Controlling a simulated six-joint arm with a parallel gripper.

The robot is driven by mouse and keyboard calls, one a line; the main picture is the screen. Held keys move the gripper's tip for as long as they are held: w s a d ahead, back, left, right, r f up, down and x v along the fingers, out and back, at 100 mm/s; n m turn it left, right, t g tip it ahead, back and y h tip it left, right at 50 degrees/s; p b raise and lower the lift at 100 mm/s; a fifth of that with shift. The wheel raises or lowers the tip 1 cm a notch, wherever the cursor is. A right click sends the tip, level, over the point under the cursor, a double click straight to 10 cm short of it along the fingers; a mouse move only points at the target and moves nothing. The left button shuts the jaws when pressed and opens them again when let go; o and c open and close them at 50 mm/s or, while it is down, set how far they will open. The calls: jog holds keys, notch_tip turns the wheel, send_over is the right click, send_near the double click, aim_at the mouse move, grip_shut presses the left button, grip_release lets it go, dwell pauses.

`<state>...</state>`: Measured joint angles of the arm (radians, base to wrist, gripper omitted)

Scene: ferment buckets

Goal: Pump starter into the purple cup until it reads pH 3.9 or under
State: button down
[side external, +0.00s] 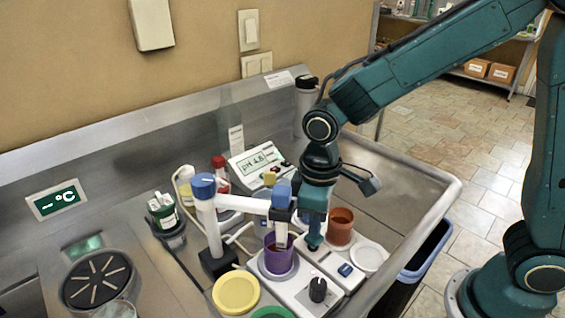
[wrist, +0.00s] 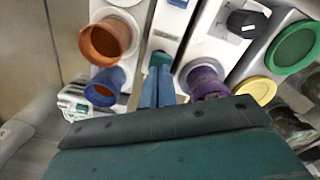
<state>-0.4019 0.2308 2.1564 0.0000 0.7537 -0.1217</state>
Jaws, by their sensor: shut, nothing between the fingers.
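The purple cup (side external: 279,256) stands on a round plate, with liquid inside, under the dark head of a white arm (side external: 240,204). It also shows in the wrist view (wrist: 205,82). The meter (side external: 258,164) behind has a green display that appears to read pH 4.8; the digits are small. My gripper (side external: 314,243) is shut and empty, pointing down at a white box (side external: 338,268) right of the cup. Its tips (wrist: 158,62) are at the box's top; I cannot tell whether they press on it. No starter label is readable.
A brown-orange cup (side external: 341,226) stands close right of my gripper. A blue cup (wrist: 104,86) shows in the wrist view. A black knob (side external: 318,289) sits in front. Yellow (side external: 236,293) and green (side external: 272,313) round pieces lie front left. A blue-capped post (side external: 203,187) stands left.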

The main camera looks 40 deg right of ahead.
jog(key=shift+f, duration=1.3)
jog(key=shift+r, duration=3.55)
dwell(1.0)
notch_tip(320, 180, up, 2)
jog(key=shift+r, duration=0.25)
jog(key=shift+f, duration=3.3)
